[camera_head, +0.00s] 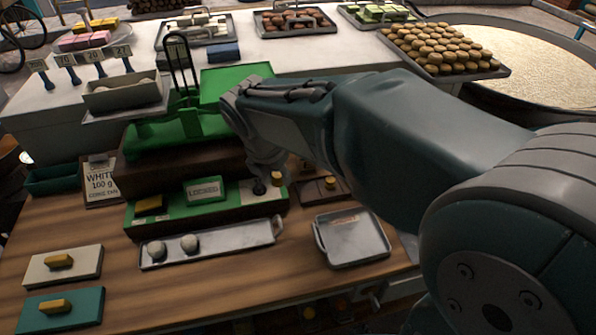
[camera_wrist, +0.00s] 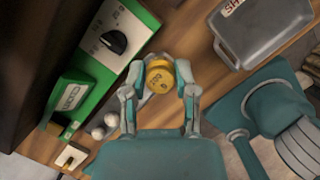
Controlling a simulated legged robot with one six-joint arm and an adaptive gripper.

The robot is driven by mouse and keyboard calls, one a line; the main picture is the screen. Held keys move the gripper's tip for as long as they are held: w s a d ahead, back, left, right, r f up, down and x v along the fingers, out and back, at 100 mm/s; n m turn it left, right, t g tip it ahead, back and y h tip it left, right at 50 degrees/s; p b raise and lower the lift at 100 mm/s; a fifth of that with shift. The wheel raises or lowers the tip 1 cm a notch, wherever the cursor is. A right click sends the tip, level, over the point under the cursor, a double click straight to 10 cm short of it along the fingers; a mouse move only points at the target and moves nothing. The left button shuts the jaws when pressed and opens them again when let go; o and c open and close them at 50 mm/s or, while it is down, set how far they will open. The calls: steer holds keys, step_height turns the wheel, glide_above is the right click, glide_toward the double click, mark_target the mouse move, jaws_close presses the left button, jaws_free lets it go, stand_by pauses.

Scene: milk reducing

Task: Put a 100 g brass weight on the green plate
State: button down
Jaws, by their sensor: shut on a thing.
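A brass weight (camera_wrist: 159,78) sits between the fingertips of my gripper (camera_wrist: 156,86) in the wrist view; its stamped figures are hard to read. My gripper (camera_head: 267,170) is shut on it, beside the scale's green base, and the weight's yellow top shows small in the head view (camera_head: 277,178). The green plate (camera_head: 237,73) is on the right side of the green balance scale (camera_head: 165,135), behind my wrist, and partly hidden by my arm. A second small brass weight (camera_head: 330,183) is on a dark block to the right.
The base carries a sign reading LOCKED (camera_head: 204,190) and a black knob (camera_wrist: 114,42). A metal pan (camera_head: 123,95) is on the scale's left. A long tray (camera_head: 215,245) with two pale balls and a grey tray (camera_head: 352,240) lie in front. Bare wood shows at the front.

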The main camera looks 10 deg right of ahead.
steer(key=a, duration=0.1)
steer(key=s+a+r, duration=0.2)
steer(key=shift+s+a, duration=0.25)
steer(key=shift+a, duration=0.1)
steer(key=shift+s, duration=0.1)
stand_by(0.3)
